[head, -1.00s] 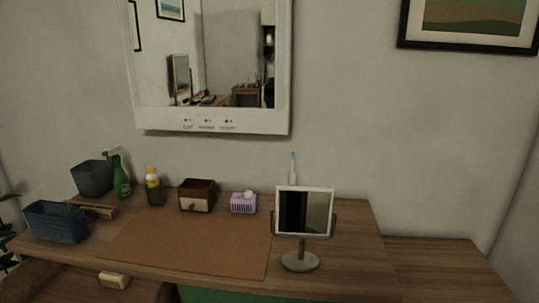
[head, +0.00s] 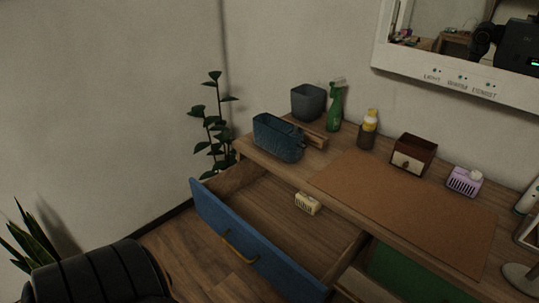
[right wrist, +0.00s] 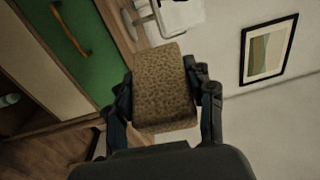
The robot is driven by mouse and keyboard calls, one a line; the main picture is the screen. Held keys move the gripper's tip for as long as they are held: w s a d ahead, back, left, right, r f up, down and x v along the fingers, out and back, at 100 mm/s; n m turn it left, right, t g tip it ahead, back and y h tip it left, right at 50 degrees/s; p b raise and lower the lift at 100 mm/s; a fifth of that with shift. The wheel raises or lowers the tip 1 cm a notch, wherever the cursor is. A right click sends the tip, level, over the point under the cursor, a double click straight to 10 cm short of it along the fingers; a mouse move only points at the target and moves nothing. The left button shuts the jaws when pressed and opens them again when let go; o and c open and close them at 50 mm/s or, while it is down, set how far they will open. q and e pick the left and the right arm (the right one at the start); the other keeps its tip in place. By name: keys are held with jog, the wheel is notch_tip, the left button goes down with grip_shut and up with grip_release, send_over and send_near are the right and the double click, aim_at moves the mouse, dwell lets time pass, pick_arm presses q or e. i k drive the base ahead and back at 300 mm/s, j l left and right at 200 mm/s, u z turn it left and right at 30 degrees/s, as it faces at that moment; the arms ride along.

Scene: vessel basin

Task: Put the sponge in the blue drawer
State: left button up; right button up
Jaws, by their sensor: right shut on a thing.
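The blue drawer (head: 240,244) is pulled open below the table's left part in the head view. Its front is blue with a curved handle, and its inside is wooden. A small cream block (head: 307,203) lies in it near the back. In the right wrist view my right gripper (right wrist: 163,92) is shut on a brown, speckled block, which looks like the sponge (right wrist: 162,88). The sponge sits between the two fingers. My right gripper and the held sponge do not show in the head view. My left gripper is in neither view.
On the table stand a blue basket (head: 278,138), a grey bin (head: 308,102), a green spray bottle (head: 335,107), a yellow-capped bottle (head: 368,130), a small wooden box (head: 413,155) and a purple holder (head: 464,181). A brown mat (head: 410,205) lies flat. Most of the drawer's floor is bare.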

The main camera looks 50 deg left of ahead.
aim_at(295, 248)
jog(key=j+z, duration=0.1)
jog(key=j, duration=0.6)
jog(key=j+z, duration=0.15)
jog(key=j, duration=0.55)
jog(key=k+j+z, duration=0.1)
jog(key=j, duration=0.6)
jog(key=k+j+z, duration=0.15)
jog(key=j, duration=0.55)
